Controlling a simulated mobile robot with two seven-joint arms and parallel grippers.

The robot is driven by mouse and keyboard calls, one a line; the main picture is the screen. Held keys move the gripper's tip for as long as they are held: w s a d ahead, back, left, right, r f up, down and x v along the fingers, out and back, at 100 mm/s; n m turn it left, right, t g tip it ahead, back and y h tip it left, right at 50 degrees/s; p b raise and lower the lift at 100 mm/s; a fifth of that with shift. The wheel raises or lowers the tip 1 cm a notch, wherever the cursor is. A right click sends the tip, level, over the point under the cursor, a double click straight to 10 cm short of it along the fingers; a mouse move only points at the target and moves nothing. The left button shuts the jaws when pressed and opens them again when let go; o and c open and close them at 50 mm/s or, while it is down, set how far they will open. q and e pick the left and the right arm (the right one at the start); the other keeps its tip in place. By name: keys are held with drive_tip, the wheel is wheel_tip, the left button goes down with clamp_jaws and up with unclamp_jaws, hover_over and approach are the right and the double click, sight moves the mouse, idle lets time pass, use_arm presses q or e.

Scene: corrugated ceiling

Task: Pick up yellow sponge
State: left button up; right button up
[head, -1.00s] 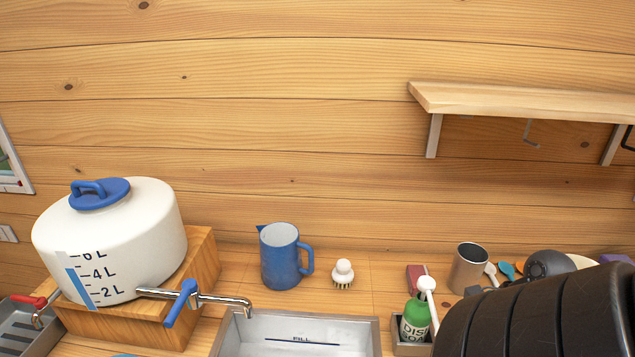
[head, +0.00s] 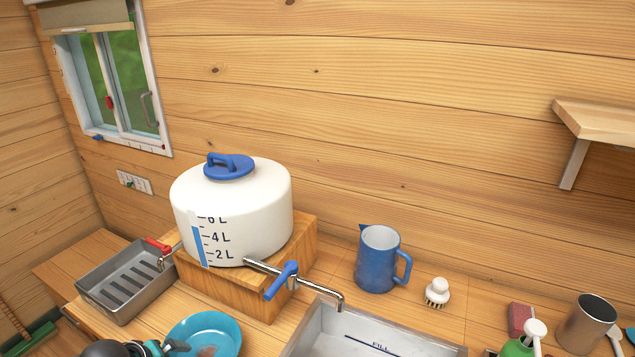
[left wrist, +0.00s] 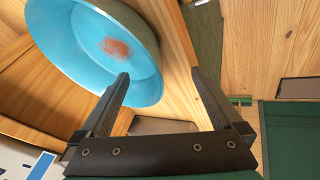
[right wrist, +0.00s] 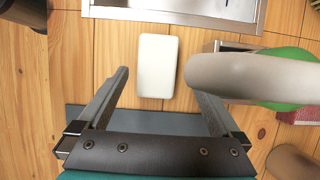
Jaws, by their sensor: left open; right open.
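No clearly yellow sponge shows in any view. In the right wrist view, a pale, off-white rectangular block (right wrist: 156,66) lies flat on the wooden counter; I cannot tell whether it is the sponge. My right gripper (right wrist: 157,84) is open and empty, its fingers pointing toward the block with one on each side of it in the picture. My left gripper (left wrist: 160,74) is open and empty beside a blue bowl (left wrist: 88,50) with a reddish-brown stain. The bowl also shows in the head view (head: 190,330), with my left gripper partly over it at the bottom edge.
A metal sink (head: 375,338) lies right of the white water tank (head: 235,205) and its tap (head: 290,275). A blue jug (head: 378,262), a brush (head: 437,292), a red block (head: 519,319), a green soap bottle (head: 520,345) and a metal cup (head: 587,322) stand along the back.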

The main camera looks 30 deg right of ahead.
drive_tip(key=x, duration=0.3)
drive_tip(key=shift+w+a+f, duration=0.1)
drive_tip(key=shift+a+f, duration=0.2)
drive_tip(key=shift+a, duration=0.1)
drive_tip(key=shift+f, duration=0.2)
drive_tip(key=shift+f, duration=0.2)
drive_tip(key=c, duration=1.5)
drive_tip(key=shift+r, duration=0.45)
wheel_tip(320, 180, up, 3)
drive_tip(key=shift+r, duration=0.1)
drive_tip(key=s+d, duration=0.3)
drive_tip(key=s, duration=0.1)
drive_tip(key=s+d, duration=0.4)
drive_tip(key=s, duration=0.1)
drive_tip(key=s+d, duration=0.3)
drive_tip(key=s, duration=0.2)
drive_tip(key=shift+s+d, duration=0.25)
drive_tip(key=shift+d, duration=0.05)
